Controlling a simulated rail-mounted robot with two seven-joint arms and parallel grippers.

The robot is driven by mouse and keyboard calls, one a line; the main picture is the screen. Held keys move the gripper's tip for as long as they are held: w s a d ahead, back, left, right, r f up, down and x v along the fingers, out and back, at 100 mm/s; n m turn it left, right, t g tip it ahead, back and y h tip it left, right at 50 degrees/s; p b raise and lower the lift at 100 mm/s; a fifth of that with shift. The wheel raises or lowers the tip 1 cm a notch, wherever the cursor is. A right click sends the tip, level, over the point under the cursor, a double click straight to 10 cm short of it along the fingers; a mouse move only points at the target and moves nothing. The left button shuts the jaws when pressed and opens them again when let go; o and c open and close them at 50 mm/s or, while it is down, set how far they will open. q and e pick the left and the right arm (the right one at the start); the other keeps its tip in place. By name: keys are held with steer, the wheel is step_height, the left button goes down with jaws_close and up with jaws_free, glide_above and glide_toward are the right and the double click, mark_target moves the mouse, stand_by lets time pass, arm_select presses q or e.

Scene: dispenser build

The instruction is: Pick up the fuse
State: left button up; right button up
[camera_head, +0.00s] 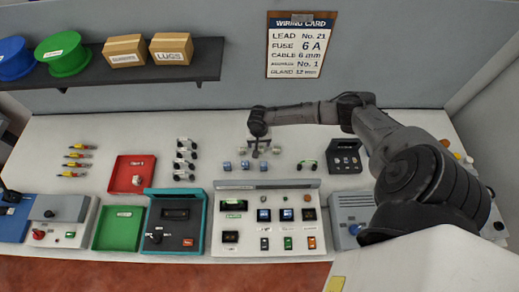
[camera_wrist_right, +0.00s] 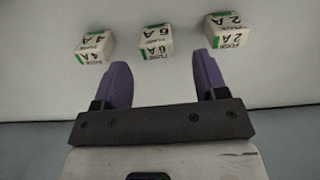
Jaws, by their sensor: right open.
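Three small white fuse blocks with green stripes stand in a row in the right wrist view: the 4 A fuse (camera_wrist_right: 95,47) at left, the 6 A fuse (camera_wrist_right: 156,41) in the middle and the 2 A fuse (camera_wrist_right: 225,30) at right. My right gripper (camera_wrist_right: 162,75) is open and empty. The 6 A fuse lies just beyond its fingertips, roughly in line with the gap. In the head view the right gripper (camera_head: 262,151) hangs over the back-middle of the bench, near the small fuse row (camera_head: 245,164). The labels are unreadable there. My left gripper is not clearly visible.
The wiring card (camera_head: 296,45) on the wall reads fuse 6 A. A red tray (camera_head: 118,185), green tray (camera_head: 104,241), teal-framed box (camera_head: 199,241) and white panel (camera_head: 285,257) stand on the bench. Black connectors (camera_head: 184,159) stand left of the fuses.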

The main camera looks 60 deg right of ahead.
mark_target(259, 147)
steer(key=shift+s+a+f, duration=0.1)
steer(key=shift+f, duration=1)
steer(key=shift+s+a+f, duration=0.1)
steer(key=shift+f, duration=1)
steer(key=c, duration=1)
steer(key=shift+r, duration=0.1)
